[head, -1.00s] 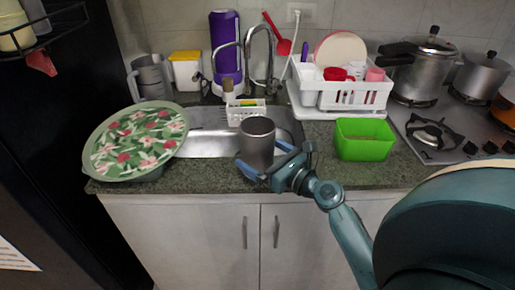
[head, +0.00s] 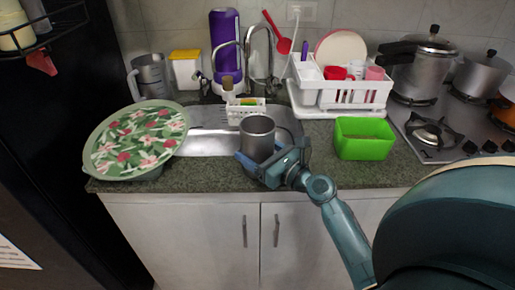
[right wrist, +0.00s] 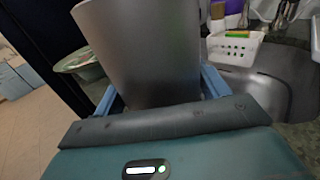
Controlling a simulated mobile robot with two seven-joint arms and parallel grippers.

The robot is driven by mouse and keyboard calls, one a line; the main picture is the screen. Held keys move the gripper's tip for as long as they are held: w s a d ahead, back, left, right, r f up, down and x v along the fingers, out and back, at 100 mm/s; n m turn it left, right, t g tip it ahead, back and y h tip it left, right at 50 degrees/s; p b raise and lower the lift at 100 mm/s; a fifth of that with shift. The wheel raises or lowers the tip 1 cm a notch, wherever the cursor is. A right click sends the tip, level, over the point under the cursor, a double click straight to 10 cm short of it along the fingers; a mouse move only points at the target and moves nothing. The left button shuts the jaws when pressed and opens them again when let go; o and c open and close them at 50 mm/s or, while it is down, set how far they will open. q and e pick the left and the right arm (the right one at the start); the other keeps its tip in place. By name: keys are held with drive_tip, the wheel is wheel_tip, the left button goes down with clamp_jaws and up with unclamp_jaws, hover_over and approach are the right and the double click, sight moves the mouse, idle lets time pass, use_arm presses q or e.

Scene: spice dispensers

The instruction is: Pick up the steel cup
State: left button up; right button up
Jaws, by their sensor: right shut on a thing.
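The steel cup (head: 257,137) is upright at the front edge of the sink in the head view. In the right wrist view the cup (right wrist: 143,45) fills the middle, between the two blue fingers. My right gripper (head: 258,163) is shut on the lower part of the cup, reaching in from the front right. In the right wrist view its fingers (right wrist: 160,92) lie on either side of the cup. The cup's base is hidden by the gripper, so I cannot tell whether it touches the counter. My left gripper is not in view.
The sink (head: 205,143) lies behind the cup. A green bin (head: 363,139) stands to the right, and a flowered lid (head: 137,141) covers a bowl to the left. A white caddy (head: 246,111) and dish rack (head: 340,94) stand behind. Counter between lid and cup is clear.

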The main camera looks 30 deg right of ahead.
drive_tip(key=shift+r, duration=0.1)
drive_tip(key=c, duration=0.3)
drive_tip(key=shift+r, duration=0.15)
drive_tip(key=shift+c, duration=0.2)
